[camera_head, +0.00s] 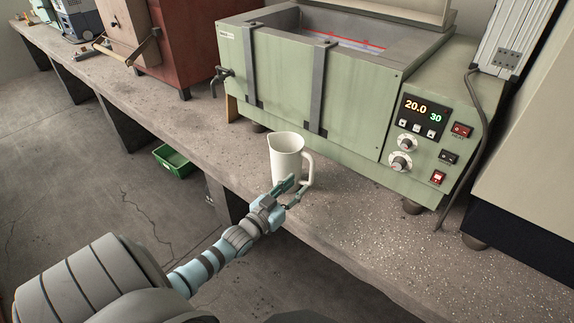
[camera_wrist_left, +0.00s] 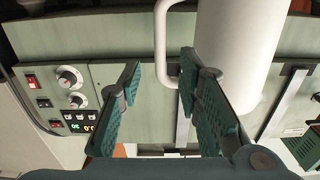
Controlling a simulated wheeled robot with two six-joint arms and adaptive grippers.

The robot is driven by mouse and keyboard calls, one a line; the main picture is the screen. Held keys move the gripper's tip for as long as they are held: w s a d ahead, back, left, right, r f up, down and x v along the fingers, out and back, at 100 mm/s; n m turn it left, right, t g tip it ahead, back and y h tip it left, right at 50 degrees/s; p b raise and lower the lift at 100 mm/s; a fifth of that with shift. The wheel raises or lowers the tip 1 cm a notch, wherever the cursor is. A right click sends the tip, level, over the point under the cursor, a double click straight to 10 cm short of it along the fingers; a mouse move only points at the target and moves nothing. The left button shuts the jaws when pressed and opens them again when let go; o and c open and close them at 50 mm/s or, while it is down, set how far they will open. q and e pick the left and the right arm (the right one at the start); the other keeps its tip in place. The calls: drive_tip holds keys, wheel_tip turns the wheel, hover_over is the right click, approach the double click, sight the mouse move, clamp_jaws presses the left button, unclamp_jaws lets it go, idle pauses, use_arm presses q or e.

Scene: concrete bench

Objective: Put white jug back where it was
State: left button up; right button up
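The white jug (camera_head: 286,160) stands upright on the concrete bench, in front of the green water bath, with its handle (camera_head: 309,171) toward the right. My left gripper (camera_head: 294,190) is at the jug's near side, low by the handle. In the left wrist view, which is upside down, the two green-padded fingers (camera_wrist_left: 155,85) are spread apart. The jug's handle (camera_wrist_left: 160,45) lies in line with the gap between them, and the jug body (camera_wrist_left: 240,50) is behind the finger on the right. I cannot tell whether any finger touches the jug. My right gripper is not in view.
The green water bath (camera_head: 350,100) with a lit control panel (camera_head: 422,115) stands close behind the jug. A tap (camera_head: 220,78) sticks out at its left. The bench's front edge (camera_head: 330,248) is near the gripper. A green crate (camera_head: 174,160) sits lower down.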

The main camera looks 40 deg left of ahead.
use_arm(q)
drive_tip(key=s+d+f+g+y+p, duration=0.1)
drive_tip(key=s+f+g, duration=0.3)
drive_tip(key=s+f, duration=0.45)
drive_tip(key=s+f+g, duration=0.3)
drive_tip(key=s+f, duration=0.3)
drive_tip(key=f, duration=0.6)
drive_tip(key=s+d+f+g, duration=0.3)
drive_tip(key=s+f, duration=0.2)
drive_tip(key=s, duration=0.4)
drive_tip(key=s+d+f+g, duration=0.3)
drive_tip(key=s+f, duration=0.2)
drive_tip(key=s, duration=0.5)
drive_tip(key=s+d+f+g, duration=0.3)
drive_tip(key=s+f, duration=0.2)
drive_tip(key=s, duration=0.5)
drive_tip(key=shift+s+d+f+m+g+h, duration=0.15)
drive_tip(key=shift+d+f+m+g+h, duration=0.15)
drive_tip(key=shift+d+f+g, duration=0.1)
